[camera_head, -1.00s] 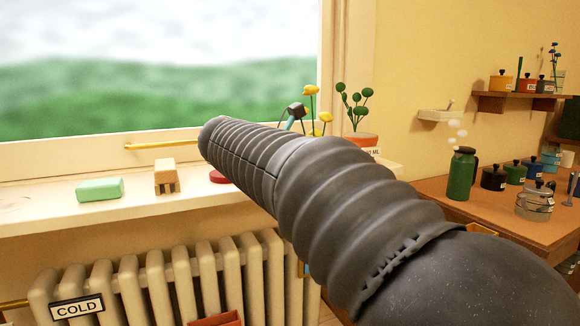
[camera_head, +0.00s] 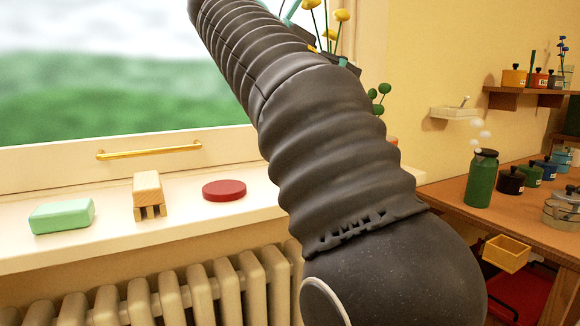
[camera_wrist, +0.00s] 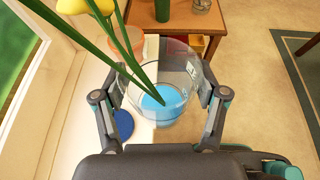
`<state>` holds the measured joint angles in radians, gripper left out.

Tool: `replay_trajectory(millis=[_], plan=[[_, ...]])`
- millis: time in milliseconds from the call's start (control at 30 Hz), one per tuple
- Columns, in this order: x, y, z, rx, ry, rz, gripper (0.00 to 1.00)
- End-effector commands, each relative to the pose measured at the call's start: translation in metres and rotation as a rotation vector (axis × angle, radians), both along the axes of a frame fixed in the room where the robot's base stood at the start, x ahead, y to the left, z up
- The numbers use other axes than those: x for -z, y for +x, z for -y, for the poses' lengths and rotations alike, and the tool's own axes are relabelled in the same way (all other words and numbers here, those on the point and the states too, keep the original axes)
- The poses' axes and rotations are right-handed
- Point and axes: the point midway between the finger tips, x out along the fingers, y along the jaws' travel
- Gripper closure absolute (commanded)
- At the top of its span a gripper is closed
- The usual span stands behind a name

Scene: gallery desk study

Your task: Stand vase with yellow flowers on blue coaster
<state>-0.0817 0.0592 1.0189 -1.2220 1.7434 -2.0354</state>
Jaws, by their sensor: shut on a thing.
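The clear glass vase (camera_wrist: 178,72), with blue liquid in its bottom, stands between the fingers of my gripper (camera_wrist: 161,96) in the wrist view. My gripper is shut on it. Long green stems and a yellow flower (camera_wrist: 101,6) rise from it. In the head view, yellow flowers (camera_head: 341,15) show above my arm, and the vase is mostly hidden behind it. The vase appears held above the sill. My arm hides the coaster in the head view.
A red disc (camera_head: 224,190), a wooden block figure (camera_head: 149,194) and a mint-green block (camera_head: 62,216) stand on the sill (camera_head: 180,215). A green plant (camera_head: 378,97) is behind my arm; its orange pot (camera_wrist: 122,42) shows beyond the vase. A radiator (camera_head: 190,300) is below.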

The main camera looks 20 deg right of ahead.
Motion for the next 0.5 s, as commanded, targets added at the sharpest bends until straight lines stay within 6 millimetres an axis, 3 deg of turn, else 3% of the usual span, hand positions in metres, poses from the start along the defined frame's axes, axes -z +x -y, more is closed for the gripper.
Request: replay_trajectory(millis=[167, 500], plan=[[0.01, 0.017, -0.001, 0.0, -0.001, -0.001, 0.88], [0.049, 0.081, -0.005, 0.0, -0.001, -0.001, 0.88]])
